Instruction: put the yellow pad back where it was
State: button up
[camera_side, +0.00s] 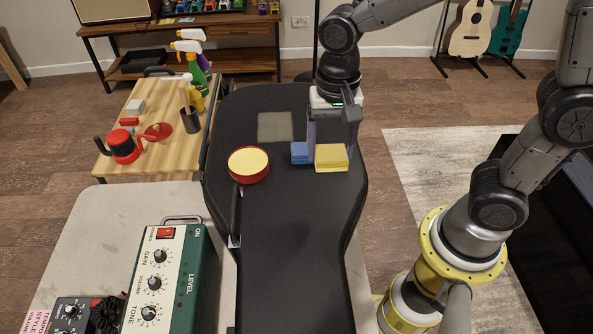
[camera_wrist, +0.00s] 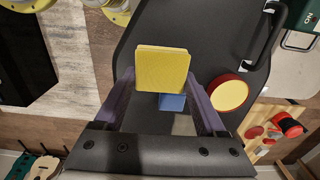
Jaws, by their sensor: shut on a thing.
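The yellow pad (camera_side: 331,158) is between the fingers of my gripper (camera_side: 330,146) at the right of the black work surface. In the wrist view the gripper (camera_wrist: 159,78) is shut on the yellow pad (camera_wrist: 162,70), a finger at each side. A blue pad (camera_side: 300,152) lies just left of the yellow one. In the wrist view the yellow pad partly hides the blue pad (camera_wrist: 172,102). I cannot tell whether the yellow pad touches the surface or hangs slightly above it.
A flat grey square (camera_side: 275,126) lies behind the pads. A round red tin with a pale yellow top (camera_side: 248,165) stands to their left. The black work surface (camera_side: 285,240) is clear in front. A wooden side table (camera_side: 165,158) holds bottles and tools.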

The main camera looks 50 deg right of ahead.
send_over(297, 181)
notch_tip(297, 181, down, 7)
jog(key=shift+r, duration=0.1)
jog(key=shift+f, duration=1.55)
jog(key=shift+f, duration=0.15)
jog(key=o, duration=1.4)
